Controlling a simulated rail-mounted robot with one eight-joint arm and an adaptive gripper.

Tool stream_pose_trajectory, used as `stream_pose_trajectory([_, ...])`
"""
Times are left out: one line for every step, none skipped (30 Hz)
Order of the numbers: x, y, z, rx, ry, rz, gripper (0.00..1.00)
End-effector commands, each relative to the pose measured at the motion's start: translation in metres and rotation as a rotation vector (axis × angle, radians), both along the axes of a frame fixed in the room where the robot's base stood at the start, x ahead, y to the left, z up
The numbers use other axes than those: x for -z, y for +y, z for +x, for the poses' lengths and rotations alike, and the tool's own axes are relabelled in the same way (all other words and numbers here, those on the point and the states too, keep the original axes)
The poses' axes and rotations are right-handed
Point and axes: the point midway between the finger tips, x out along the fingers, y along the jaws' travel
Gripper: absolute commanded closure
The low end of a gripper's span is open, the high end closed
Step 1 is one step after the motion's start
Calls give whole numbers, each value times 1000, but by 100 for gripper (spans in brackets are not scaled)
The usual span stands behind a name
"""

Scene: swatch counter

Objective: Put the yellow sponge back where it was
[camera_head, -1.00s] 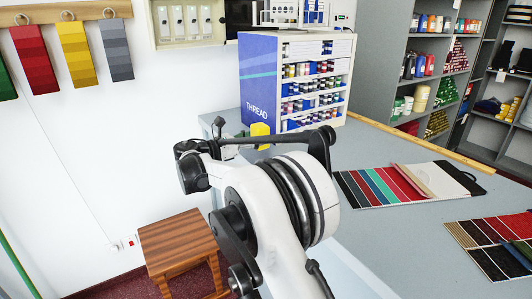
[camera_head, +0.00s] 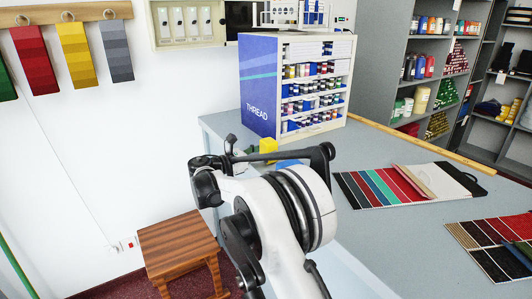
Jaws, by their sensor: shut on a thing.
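The yellow sponge (camera_head: 267,146) shows as a small yellow block just above my dark arm link, in front of the thread cabinet. My gripper (camera_head: 251,151) is mostly hidden behind my arm; only small dark parts show at the sponge's left. It is shut on the sponge. The sponge's lower part is hidden, so I cannot tell whether it touches the counter (camera_head: 370,240). A small blue thing (camera_head: 288,162) shows on the counter right of the sponge, partly covered by my arm.
The thread cabinet (camera_head: 262,92) stands at the counter's back. A striped swatch card (camera_head: 385,187) with a beige and black folder (camera_head: 440,180) lies to the right, and more swatches (camera_head: 495,245) lie nearer. A wooden stool (camera_head: 178,242) stands at lower left.

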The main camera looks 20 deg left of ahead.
Motion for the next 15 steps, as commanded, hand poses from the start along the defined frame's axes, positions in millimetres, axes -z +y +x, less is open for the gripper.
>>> stream_pose_trajectory([2, 0, 0, 0, 0, 0, 91])
stream_pose_trajectory([4, 0, 0, 0, 0, 0, 91])
stream_pose_trajectory([5, 0, 0, 0, 0, 0, 91])
stream_pose_trajectory([4, 0, 0, 0, 0, 0, 55])
stream_pose_trajectory([4, 0, 0, 0, 0, 0, 51])
stream_pose_trajectory([3, 0, 0, 0, 0, 0, 46])
stream_pose_trajectory([3, 0, 0, 0, 0, 0, 42])
stream_pose_trajectory([3, 0, 0, 0, 0, 0, 39])
stream_pose_trajectory([3, 0, 0, 0, 0, 0, 39])
stream_pose_trajectory([3, 0, 0, 0, 0, 0, 39])
stream_pose_trajectory([3, 0, 0, 0, 0, 0, 39])
stream_pose_trajectory([3, 0, 0, 0, 0, 0, 39])
stream_pose_trajectory([3, 0, 0, 0, 0, 0, 39])
stream_pose_trajectory([3, 0, 0, 0, 0, 0, 39])
stream_pose_trajectory([3, 0, 0, 0, 0, 0, 39])
